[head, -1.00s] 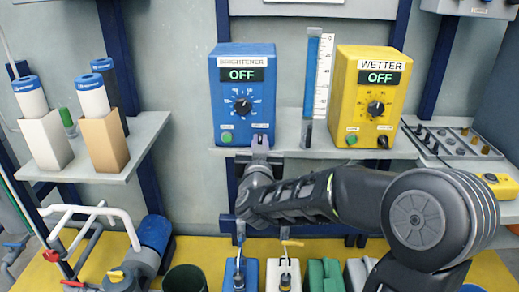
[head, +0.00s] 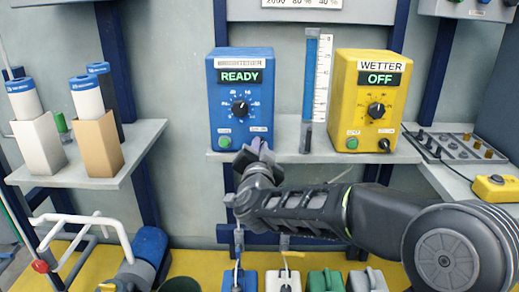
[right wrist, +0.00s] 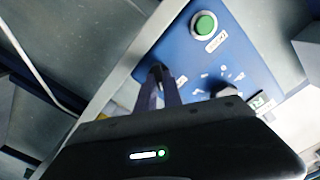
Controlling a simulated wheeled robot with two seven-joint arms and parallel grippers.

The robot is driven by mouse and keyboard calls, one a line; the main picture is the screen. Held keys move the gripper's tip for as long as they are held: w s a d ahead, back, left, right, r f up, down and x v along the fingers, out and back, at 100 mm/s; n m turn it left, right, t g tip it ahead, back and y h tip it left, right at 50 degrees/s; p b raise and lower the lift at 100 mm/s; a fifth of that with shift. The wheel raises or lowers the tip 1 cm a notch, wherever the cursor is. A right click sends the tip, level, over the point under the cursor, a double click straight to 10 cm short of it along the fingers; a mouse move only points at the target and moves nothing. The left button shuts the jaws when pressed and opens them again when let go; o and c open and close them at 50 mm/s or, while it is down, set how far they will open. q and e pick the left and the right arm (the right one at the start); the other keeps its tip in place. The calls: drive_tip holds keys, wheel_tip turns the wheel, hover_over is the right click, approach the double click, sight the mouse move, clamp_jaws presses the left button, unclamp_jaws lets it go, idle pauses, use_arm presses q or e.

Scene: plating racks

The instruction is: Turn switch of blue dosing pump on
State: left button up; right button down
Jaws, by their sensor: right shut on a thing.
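The blue dosing pump (head: 241,95) stands on the middle shelf, and its display (head: 240,76) reads READY. Its round dial (head: 240,109) and green button (head: 225,141) are clear of the gripper. My right gripper (head: 257,146) is at the lower right of the pump's front, shut on its switch, which the fingers hide. In the right wrist view, the two fingers (right wrist: 160,74) meet the blue panel (right wrist: 181,48), with the green button (right wrist: 204,25) above. My left gripper is not in view.
The yellow pump (head: 371,97), its display reading OFF, stands to the right on the shelf (head: 300,152). A clear level tube (head: 312,90) stands between the pumps. Filter cartridges stand on the left shelf (head: 125,155); several small canisters sit below.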

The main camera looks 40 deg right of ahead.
drive_tip(key=shift+f, duration=0.1)
drive_tip(key=c, duration=1.5)
unclamp_jaws()
drive_tip(key=p+v, duration=0.1)
drive_tip(key=v, duration=0.6)
drive_tip(key=shift+s+a+p, duration=0.3)
drive_tip(key=shift+p, duration=0.05)
